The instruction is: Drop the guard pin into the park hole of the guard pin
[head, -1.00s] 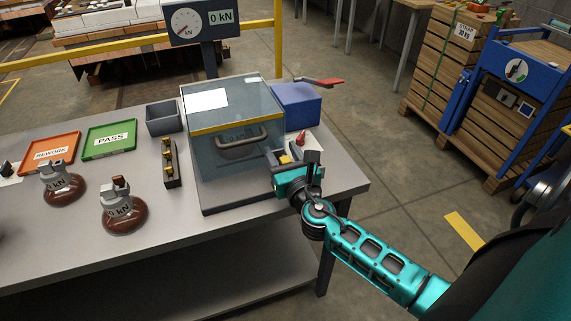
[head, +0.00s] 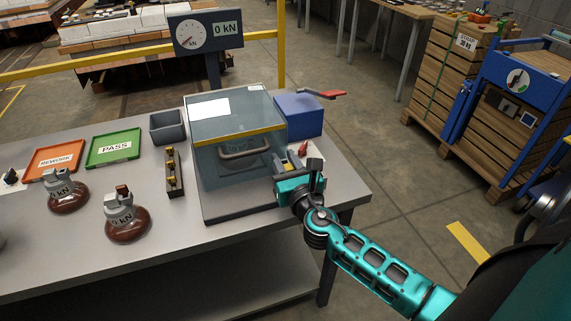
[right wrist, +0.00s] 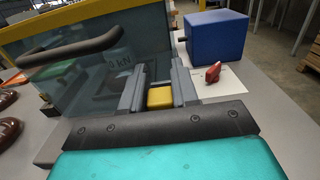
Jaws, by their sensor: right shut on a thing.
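My right gripper (head: 300,172) is at the right end of the grey table, beside the clear guard box (head: 228,165). In the right wrist view its two grey fingers (right wrist: 159,78) are shut on a yellow block-like piece (right wrist: 160,97), which I take to be the guard pin's head. Whatever lies below that head is hidden. A white plate (right wrist: 222,84) with a small red piece (right wrist: 213,72) lies just to the right of the fingers; the red piece also shows in the head view (head: 303,148). I cannot make out the park hole. My left gripper is not in view.
A blue box (head: 299,114) with a red lever (head: 326,94) stands behind the plate. A black rack with yellow-topped pieces (head: 174,173), two brown insulators (head: 127,225) (head: 68,195), a grey bin (head: 166,126) and green (head: 114,148) and orange (head: 54,160) trays stand left.

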